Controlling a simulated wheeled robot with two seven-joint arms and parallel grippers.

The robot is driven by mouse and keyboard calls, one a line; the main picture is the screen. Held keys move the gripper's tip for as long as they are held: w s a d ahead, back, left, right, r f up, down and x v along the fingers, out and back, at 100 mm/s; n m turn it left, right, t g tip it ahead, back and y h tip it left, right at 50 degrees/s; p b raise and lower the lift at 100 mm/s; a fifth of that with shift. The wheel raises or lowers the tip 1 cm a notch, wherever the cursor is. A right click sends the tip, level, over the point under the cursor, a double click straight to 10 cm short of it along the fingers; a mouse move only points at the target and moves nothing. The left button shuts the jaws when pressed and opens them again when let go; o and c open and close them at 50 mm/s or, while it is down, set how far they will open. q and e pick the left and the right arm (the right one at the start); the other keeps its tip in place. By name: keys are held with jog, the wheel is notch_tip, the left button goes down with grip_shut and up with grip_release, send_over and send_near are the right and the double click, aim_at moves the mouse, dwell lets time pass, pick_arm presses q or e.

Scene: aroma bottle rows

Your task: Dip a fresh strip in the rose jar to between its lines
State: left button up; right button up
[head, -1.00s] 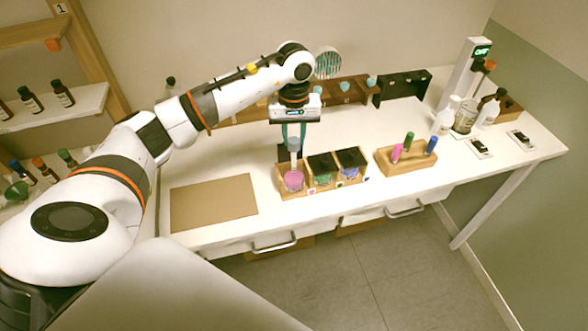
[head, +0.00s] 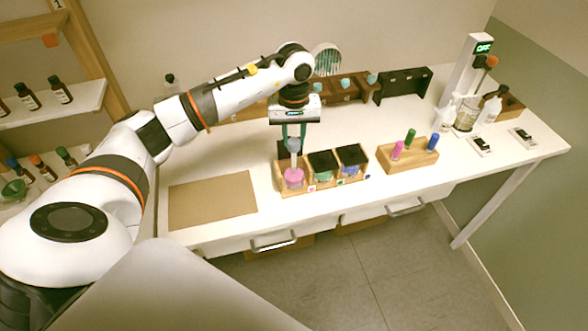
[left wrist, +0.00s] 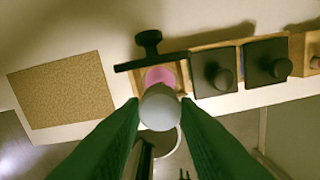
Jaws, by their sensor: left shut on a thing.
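The open rose jar (head: 293,180), with pink contents, stands in the left compartment of the wooden box (head: 333,181). My left gripper (head: 293,136) points down over it, its green fingers shut on the grey top of a pale strip (head: 294,160). The strip hangs upright at the jar's mouth; how deep its tip reaches and its lines cannot be made out. In the left wrist view, the round grey top (left wrist: 160,108) sits between the fingertips and partly covers the pink jar (left wrist: 160,77). My right gripper is out of view.
Two black-lidded jars (head: 322,163) (head: 352,157) fill the other compartments. A wooden block (head: 408,158) with coloured sticks stands to the right. A brown mat (head: 212,201) lies clear at left. Racks (head: 404,84) line the back; bottles (head: 489,110) stand far right.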

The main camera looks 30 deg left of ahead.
pick_arm(q)
jog(key=shift+f+b, duration=0.6)
jog(key=shift+f, duration=0.05)
jog(key=shift+f+b, duration=0.15)
jog(key=shift+b, duration=0.2)
dwell(0.8)
dwell(0.8)
